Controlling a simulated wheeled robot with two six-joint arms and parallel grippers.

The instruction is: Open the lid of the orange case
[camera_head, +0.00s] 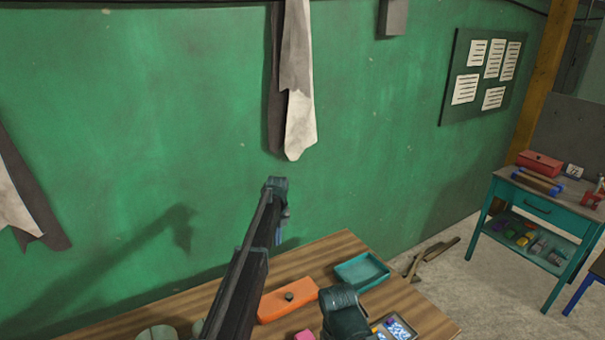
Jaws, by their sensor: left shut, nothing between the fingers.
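The orange case (272,309) lies on the wooden table, low in the middle of the head view. Its lid looks shut, with a dark round knob (289,297) on top. My left arm rises from the bottom edge, left of the case, and hides its left end. My left gripper (281,234) hangs at the arm's far end, shut and empty, well above the case and apart from it. The arm partly hides the fingers. Another dark part of mine stands just right of the case; no right gripper fingers show.
A teal tray (362,272) sits behind and right of the case. A compartment box (396,329) with small pieces and a pink item (303,335) are near the front. Round containers (156,333) stand at left. The green wall (380,130) rises behind the table.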

